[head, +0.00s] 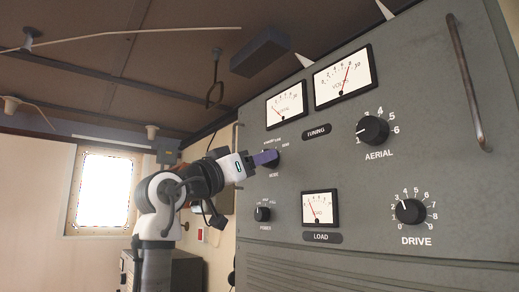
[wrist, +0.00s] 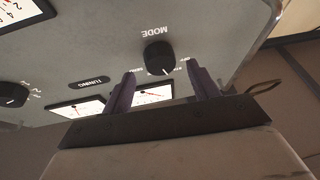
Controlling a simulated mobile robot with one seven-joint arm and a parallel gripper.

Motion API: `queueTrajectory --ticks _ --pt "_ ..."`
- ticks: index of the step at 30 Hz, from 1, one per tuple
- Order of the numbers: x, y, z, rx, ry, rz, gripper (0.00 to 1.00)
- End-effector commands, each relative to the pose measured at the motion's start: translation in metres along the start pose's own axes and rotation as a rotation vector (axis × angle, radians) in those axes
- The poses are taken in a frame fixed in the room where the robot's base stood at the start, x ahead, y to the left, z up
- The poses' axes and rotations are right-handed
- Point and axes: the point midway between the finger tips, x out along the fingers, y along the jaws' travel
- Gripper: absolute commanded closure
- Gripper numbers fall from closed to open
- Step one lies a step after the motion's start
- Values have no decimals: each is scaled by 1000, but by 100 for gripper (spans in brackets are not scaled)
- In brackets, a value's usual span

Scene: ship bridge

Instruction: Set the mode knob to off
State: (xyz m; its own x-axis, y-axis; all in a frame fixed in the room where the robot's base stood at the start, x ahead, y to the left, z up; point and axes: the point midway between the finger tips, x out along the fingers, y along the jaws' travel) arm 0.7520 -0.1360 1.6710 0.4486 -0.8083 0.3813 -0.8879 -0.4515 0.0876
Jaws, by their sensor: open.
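The mode knob (wrist: 158,57) is a round black knob with a white pointer line, on the grey panel. The wrist view shows it upside down, with the word MODE above it and the pointer towards the bottom of the picture. The small position labels are hard to read. My gripper (wrist: 160,70) is open, its two purple fingers on either side of the knob with gaps visible; contact cannot be told. In the head view my gripper (head: 268,158) reaches the panel from the left, and its fingers hide part of the mode knob (head: 276,161).
The panel (head: 390,220) also carries a power knob (head: 262,214) below, a load meter (head: 320,208), two upper meters, an aerial knob (head: 372,130) and a drive knob (head: 410,211). A metal handle (head: 467,80) stands out at the right. A bright window (head: 103,193) is at the left.

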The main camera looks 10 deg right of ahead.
Motion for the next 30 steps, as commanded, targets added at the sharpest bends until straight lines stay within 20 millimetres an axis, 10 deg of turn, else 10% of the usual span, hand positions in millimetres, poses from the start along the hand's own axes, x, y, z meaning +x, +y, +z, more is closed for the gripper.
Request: queueTrajectory --ticks 15,25,30 --pt "20 0 0 1 1 -1 40" --pt "19 0 0 1 1 -1 83" --pt "19 0 0 -5 0 -3 85"
